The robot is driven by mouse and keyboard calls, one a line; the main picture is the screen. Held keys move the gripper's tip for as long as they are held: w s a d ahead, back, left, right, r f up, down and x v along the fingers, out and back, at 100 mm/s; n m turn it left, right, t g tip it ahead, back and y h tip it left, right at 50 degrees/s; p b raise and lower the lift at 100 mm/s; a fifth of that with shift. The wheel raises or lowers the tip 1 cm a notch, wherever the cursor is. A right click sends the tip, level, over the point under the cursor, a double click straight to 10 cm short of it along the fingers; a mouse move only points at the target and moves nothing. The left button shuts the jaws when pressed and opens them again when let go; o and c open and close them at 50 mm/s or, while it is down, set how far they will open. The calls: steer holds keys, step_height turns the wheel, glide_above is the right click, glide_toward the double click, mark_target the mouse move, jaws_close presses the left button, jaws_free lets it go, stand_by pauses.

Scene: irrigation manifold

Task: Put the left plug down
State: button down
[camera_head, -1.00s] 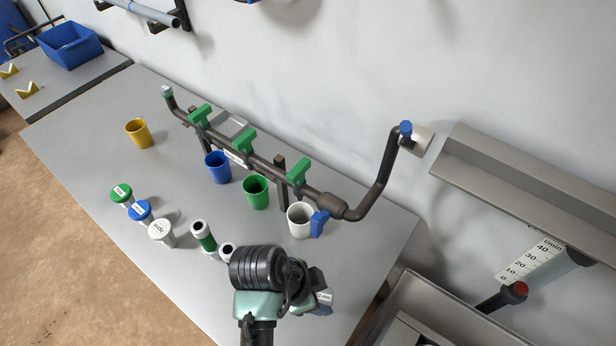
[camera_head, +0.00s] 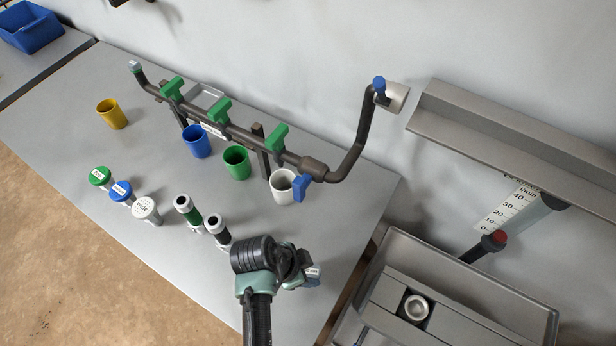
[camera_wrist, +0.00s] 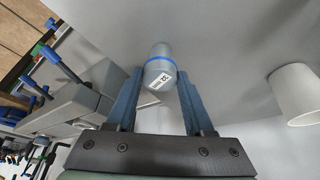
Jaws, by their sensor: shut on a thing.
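My gripper (camera_wrist: 160,82) is shut on a grey plug (camera_wrist: 158,52) with a blue band and a small white label. In the wrist view the plug sits between the two blue fingers. In the head view my gripper (camera_head: 308,280) is over the front right part of the grey table (camera_head: 110,210), and my wrist mostly hides the plug. I cannot tell whether the plug touches the table.
Dark tubes (camera_head: 189,211) stand left of my gripper, near green, blue and white lidded pieces (camera_head: 146,208). A white cup (camera_head: 281,187) stands behind, below the pipe manifold (camera_head: 240,133) with green handles. A metal basin (camera_head: 530,310) lies right.

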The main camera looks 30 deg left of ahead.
steer(key=shift+c, duration=1.4)
jaws_free()
steer(key=v, duration=1.2)
steer(key=shift+r, duration=0.15)
